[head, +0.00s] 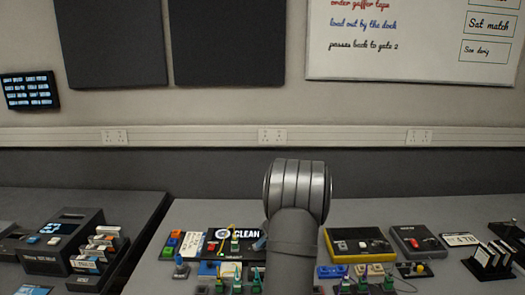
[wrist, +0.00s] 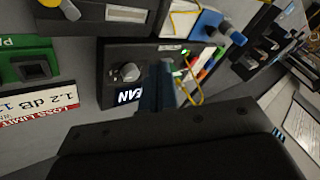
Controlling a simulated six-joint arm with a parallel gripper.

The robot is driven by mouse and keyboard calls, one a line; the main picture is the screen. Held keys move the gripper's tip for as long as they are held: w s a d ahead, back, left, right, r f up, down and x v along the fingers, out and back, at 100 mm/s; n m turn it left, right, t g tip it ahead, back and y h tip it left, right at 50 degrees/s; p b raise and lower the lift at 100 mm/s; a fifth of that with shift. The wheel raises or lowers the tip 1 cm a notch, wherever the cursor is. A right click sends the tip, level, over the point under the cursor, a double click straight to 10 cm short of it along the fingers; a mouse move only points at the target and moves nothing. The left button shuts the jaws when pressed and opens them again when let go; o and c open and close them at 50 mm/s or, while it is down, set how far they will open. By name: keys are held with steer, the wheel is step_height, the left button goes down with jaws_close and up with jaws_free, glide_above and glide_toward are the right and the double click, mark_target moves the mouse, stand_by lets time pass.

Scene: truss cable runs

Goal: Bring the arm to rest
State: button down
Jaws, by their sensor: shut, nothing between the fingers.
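My arm (head: 295,215) rises in the middle of the head view and bends over the bench. My gripper (wrist: 165,75) shows in the wrist view as dark, narrow fingers close together, with nothing held between them. It points towards a black box with a knob and a lit "CLEAN" display (head: 245,233); the box (wrist: 115,60) also shows in the wrist view. I cannot tell whether the fingertips touch it. In the head view the arm hides most of the gripper and part of the bench behind.
Around the arm are green connectors with cables (head: 237,275), a yellow-edged box (head: 358,246), a black box with a red switch (head: 418,243) and card racks (head: 490,258). A grey device (head: 62,240) stands on the left bench. The bench strip towards the wall is clear.

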steer(key=w+r+n+t+h, duration=0.1)
steer(key=w+r+n+h, duration=0.1)
steer(key=r+n, duration=0.4)
steer(key=w+r+n+t+h, duration=0.1)
steer(key=r+n, duration=0.4)
steer(key=r, duration=0.9)
steer(key=shift+w+a+r+n+t+h, duration=0.2)
steer(key=shift+w+r+n+t+h, duration=0.15)
steer(key=shift+w+h, duration=0.7)
steer(key=shift+w+f, duration=0.1)
steer(key=shift+w, duration=0.05)
